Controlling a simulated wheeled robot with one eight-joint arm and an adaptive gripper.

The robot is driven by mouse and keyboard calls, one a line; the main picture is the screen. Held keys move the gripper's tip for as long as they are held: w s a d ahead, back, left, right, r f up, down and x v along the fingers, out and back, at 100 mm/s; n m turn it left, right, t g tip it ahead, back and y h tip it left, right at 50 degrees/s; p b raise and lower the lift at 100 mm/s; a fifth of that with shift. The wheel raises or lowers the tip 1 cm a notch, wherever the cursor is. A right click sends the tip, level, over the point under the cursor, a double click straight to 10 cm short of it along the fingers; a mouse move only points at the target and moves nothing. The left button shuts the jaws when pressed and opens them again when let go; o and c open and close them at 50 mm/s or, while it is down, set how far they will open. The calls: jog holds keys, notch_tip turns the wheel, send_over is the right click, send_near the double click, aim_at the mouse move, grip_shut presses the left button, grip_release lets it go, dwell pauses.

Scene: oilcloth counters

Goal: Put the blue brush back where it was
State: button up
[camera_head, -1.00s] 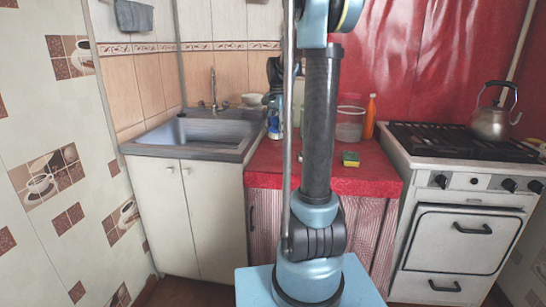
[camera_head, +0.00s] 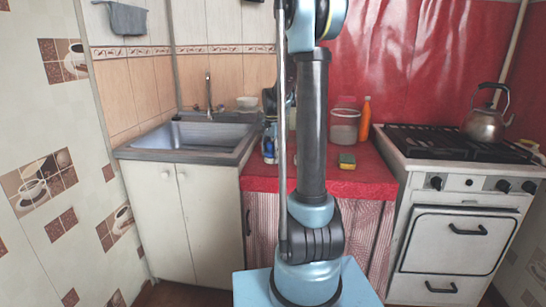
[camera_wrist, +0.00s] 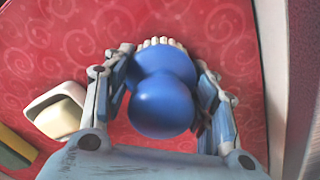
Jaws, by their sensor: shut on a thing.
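The blue brush (camera_wrist: 165,105) has a round, bulbous handle and pale bristles along its far edge. In the wrist view it sits between the two fingers of my gripper (camera_wrist: 166,72), which is shut on it. The red patterned counter cloth (camera_wrist: 215,25) lies beneath; I cannot tell whether the bristles touch it. In the head view my arm hides most of the gripper, and a blue patch (camera_head: 269,147) shows just left of the arm, at the counter's left side near the sink.
A white dish with a cream block (camera_wrist: 58,112) and a green-yellow sponge (camera_wrist: 14,150) lie left in the wrist view. The sponge also shows in the head view (camera_head: 347,161). A clear tub (camera_head: 344,126) and orange bottle (camera_head: 364,118) stand behind. The sink (camera_head: 200,135) is left, the stove (camera_head: 455,145) right.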

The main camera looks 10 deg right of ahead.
jog(key=o, duration=1.2)
notch_tip(320, 180, up, 12)
jog(key=shift+f, duration=0.1)
jog(key=shift+s, duration=0.2)
jog(key=s+f+n, duration=0.4)
jog(key=s+f, duration=0.1)
jog(key=s, duration=0.6)
jog(key=s+f+n+t, duration=0.1)
jog(key=s+f+n, duration=0.3)
jog(key=s, duration=0.8)
jog(key=s+f+n+t, duration=0.1)
jog(key=s+f+n, duration=0.3)
jog(key=s+f, duration=0.3)
jog(key=s, duration=0.4)
jog(key=shift+s, duration=0.4)
